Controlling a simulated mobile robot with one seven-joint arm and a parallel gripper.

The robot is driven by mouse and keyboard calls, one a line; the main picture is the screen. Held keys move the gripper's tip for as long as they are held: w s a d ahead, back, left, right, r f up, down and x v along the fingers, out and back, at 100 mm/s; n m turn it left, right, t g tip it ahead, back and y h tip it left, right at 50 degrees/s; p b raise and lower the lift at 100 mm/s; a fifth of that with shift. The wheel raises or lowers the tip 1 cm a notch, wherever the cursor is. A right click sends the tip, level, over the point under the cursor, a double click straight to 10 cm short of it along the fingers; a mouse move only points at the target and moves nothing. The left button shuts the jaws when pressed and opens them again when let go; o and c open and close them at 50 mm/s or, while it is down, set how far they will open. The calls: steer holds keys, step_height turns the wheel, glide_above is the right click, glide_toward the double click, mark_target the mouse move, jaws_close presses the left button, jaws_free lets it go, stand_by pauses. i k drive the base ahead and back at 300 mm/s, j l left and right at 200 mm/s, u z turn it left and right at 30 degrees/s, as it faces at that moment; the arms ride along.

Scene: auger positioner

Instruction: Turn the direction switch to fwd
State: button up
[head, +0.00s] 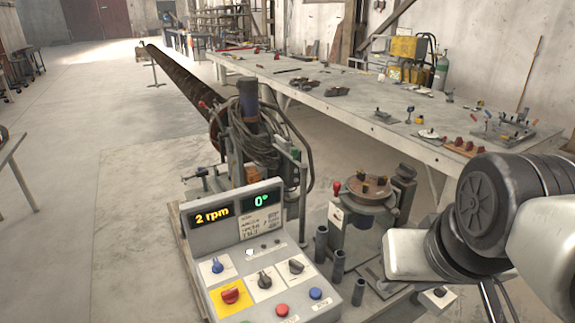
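The grey control panel (188,235) stands in the lower middle of the head view, its sloping face towards me. It carries a black knob (264,280) and another black knob (296,266), each on a white plate. A blue knob (217,266) is at the left and a large red knob (231,294) sits on a yellow plate. The labels are too small to read, so I cannot tell which knob is the direction switch or how it is set. My arm shows at the right, apart from the panel. My gripper's fingers are not in view.
The panel's displays (212,215) read "2 rpm" and "0°". A red button (281,310) and blue button (315,293) sit at its front. The positioner with cables (262,140) stands behind it. A long workbench (340,110) with tools is behind; open floor lies left.

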mark_target(265, 282)
steer(key=u, duration=0.85)
steer(key=j+z, duration=0.1)
steer(key=j, duration=0.3)
steer(key=i+j+u, duration=0.2)
steer(key=u, duration=0.3)
steer(key=j, duration=0.1)
